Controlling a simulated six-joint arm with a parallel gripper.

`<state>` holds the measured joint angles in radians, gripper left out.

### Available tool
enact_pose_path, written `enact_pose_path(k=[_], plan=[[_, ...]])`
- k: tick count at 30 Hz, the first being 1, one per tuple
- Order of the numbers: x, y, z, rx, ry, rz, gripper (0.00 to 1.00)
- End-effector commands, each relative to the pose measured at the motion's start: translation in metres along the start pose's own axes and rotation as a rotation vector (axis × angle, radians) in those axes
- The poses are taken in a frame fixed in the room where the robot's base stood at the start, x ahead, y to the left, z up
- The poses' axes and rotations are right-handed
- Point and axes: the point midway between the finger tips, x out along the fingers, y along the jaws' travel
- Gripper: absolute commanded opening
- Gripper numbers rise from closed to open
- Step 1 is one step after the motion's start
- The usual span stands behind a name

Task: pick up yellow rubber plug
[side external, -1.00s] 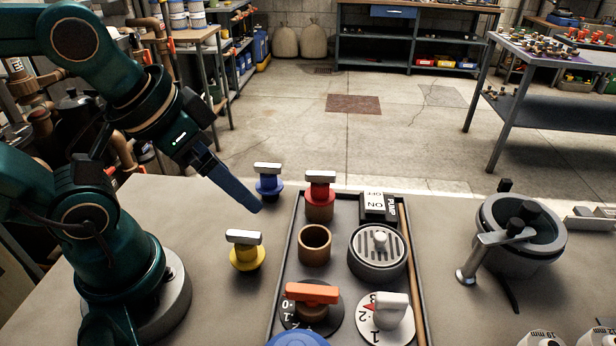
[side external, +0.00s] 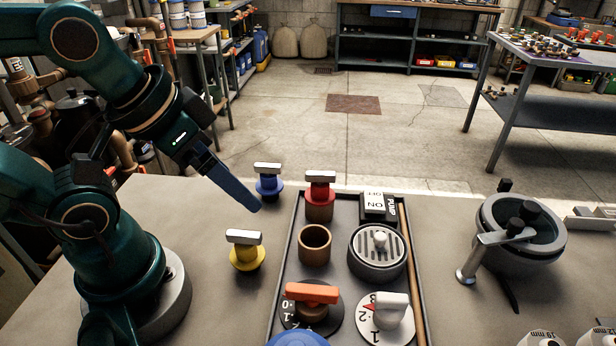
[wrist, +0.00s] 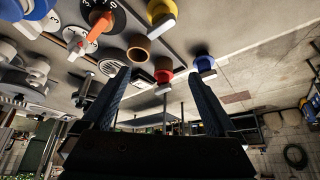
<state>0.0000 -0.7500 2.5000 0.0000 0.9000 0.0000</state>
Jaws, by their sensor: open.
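The yellow rubber plug (side external: 246,254) stands upright on the grey table, left of the black tray, with a pale bar handle on top. In the wrist view the yellow plug (wrist: 162,14) is at the top edge, partly cut off. My gripper (side external: 250,203) is above the table, up and behind the yellow plug, apart from it. In the wrist view my gripper (wrist: 160,88) shows two blue fingers spread apart with nothing held between them.
A blue plug (side external: 268,184) stands behind the yellow one, close to my fingertips. The black tray (side external: 284,262) holds a red plug (side external: 320,192), an empty brown socket (side external: 315,244), a grey drain (side external: 378,262), two dials and a pump switch (side external: 378,208). A pot-like fixture (side external: 520,235) stands at right.

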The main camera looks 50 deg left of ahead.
Motion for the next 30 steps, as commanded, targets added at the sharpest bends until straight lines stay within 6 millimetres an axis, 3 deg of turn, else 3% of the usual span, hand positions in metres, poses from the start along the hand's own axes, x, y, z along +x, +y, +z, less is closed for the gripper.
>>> enact_pose_path(k=[14, 23, 30], plan=[[-0.005, -0.001, 0.001, 0.032, -0.029, -0.004, 0.77], [-0.001, -0.001, -0.008, 0.147, -0.298, 0.000, 0.77], [0.024, 0.002, -0.012, 0.243, -0.573, 0.015, 0.77]])
